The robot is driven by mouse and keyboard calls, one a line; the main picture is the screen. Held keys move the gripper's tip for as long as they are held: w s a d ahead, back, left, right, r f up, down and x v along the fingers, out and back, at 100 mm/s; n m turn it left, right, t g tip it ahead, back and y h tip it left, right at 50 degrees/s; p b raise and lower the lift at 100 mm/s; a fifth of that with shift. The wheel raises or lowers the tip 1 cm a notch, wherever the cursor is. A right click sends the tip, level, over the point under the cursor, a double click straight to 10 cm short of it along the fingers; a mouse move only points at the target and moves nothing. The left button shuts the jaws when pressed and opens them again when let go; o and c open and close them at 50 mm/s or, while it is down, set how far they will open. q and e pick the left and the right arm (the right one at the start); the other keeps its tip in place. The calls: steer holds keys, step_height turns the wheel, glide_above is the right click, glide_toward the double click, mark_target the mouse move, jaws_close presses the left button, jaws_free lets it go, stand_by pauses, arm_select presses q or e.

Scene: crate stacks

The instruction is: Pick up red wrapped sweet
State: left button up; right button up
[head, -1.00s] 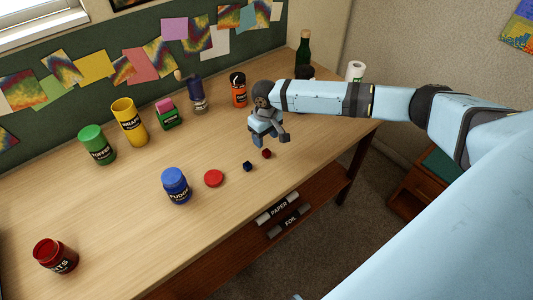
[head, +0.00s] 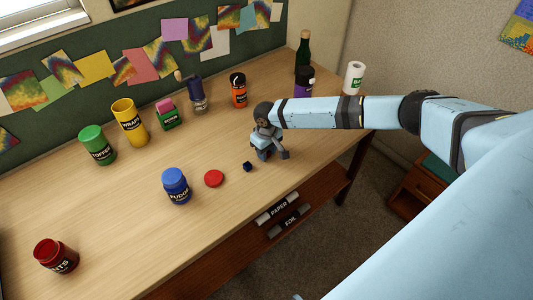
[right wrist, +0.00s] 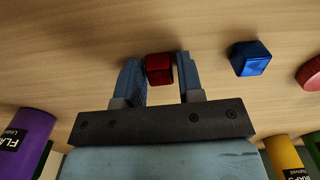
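The red wrapped sweet (right wrist: 159,67) is a small shiny red cube on the wooden desk. In the right wrist view it lies between the two fingertips of my right gripper (right wrist: 161,65). The fingers stand apart on either side of it, close to its sides; I cannot tell whether they touch it. In the head view my right gripper (head: 272,155) is down at the desk near its front edge and hides the sweet. My left gripper is not in view.
A blue wrapped sweet (head: 248,166) lies just left of my right gripper, with a red lid (head: 214,178) and a blue jar (head: 176,186) further left. A purple jar (head: 304,84) and a green bottle (head: 303,54) stand behind my right arm.

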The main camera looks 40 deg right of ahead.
steer(key=c, duration=0.5)
